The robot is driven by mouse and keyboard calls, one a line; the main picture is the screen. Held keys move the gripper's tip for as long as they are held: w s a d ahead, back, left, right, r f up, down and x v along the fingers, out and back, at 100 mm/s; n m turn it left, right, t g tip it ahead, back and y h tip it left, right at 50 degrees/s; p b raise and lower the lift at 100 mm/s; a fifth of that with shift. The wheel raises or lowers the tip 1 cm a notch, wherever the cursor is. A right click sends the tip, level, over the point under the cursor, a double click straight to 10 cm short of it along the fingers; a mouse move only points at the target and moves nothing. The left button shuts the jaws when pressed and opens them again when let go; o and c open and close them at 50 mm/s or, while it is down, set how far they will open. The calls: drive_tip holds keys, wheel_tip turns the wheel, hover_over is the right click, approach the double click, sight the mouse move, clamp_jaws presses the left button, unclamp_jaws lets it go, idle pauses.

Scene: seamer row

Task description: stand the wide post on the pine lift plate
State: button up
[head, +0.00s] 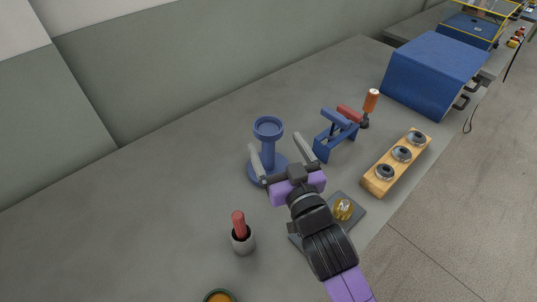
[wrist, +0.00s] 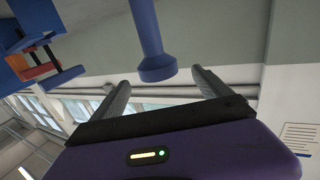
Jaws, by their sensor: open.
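A blue post (head: 268,153) with a wide round base and a cupped top stands upright on the grey bench; it is the only large post in view. It also shows in the wrist view (wrist: 148,35), which looks upside down. My gripper (head: 275,140) is open and empty, one finger on each side of the post in the picture. No contact shows, and I cannot tell how deep the post sits between the fingers. A dark-green-rimmed round piece with an orange middle (head: 219,297) is cut off by the head view's bottom edge. I cannot tell if it is the pine lift plate.
A grey cup with a red handle (head: 242,242) stands at front left. A grey plate with a brass piece (head: 343,208) lies beside my arm. A wooden block with three rings (head: 374,186), a blue clamp-like device (head: 322,148) and a blue box (head: 432,75) stand right. The left bench is clear.

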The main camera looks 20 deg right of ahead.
sight(264, 118)
drive_tip(key=w, duration=0.2)
drive_tip(key=w+p, duration=0.1)
drive_tip(key=w, duration=0.1)
drive_tip(key=w+d+p, duration=0.1)
drive_tip(key=w, duration=0.2)
drive_tip(key=shift+r, duration=0.2)
clamp_jaws()
